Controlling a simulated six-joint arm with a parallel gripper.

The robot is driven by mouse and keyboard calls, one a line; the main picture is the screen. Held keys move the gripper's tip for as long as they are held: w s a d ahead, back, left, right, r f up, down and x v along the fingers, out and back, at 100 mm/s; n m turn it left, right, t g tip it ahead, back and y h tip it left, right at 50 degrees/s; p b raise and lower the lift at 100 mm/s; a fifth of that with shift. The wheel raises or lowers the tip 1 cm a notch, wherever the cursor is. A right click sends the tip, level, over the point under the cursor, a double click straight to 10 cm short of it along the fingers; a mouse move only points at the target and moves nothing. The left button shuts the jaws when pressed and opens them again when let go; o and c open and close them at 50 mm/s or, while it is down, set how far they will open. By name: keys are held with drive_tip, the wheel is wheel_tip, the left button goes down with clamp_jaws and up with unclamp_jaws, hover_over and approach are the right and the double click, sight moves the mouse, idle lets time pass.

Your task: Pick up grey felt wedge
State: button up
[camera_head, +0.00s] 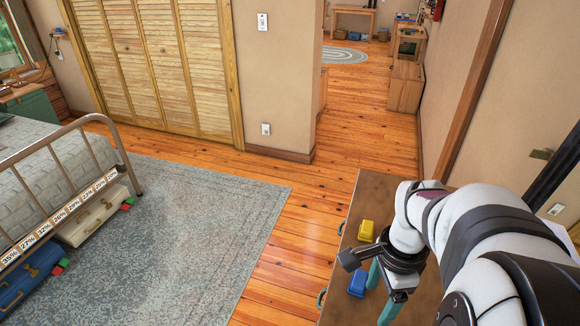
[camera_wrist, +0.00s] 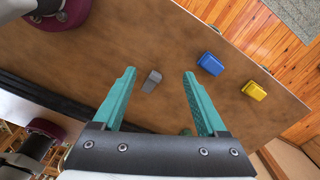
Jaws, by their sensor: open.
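The grey felt wedge (camera_wrist: 152,80) lies on the brown wooden surface in the wrist view. It shows between the two teal fingers of my gripper (camera_wrist: 161,74), closer to the left finger. My gripper is open, with nothing held between its fingers. In the head view my gripper (camera_head: 384,280) is over the wooden surface at the lower right. The wedge cannot be made out in that view, where my arm covers much of the surface.
A blue block (camera_wrist: 210,64) and a yellow block (camera_wrist: 254,91) lie on the wooden surface (camera_wrist: 240,38), right of the wedge in the wrist view. The surface edge runs beyond them, with plank floor (camera_wrist: 262,35) below. A bed (camera_head: 40,180) and grey rug (camera_head: 190,235) are at the left.

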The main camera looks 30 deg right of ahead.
drive_tip(key=s+d+f+m, duration=0.3)
drive_tip(key=d+m, duration=0.2)
drive_tip(key=d, duration=0.3)
wheel_tip(320, 180, down, 15)
drive_tip(key=shift+a+f, duration=0.15)
clamp_jaws()
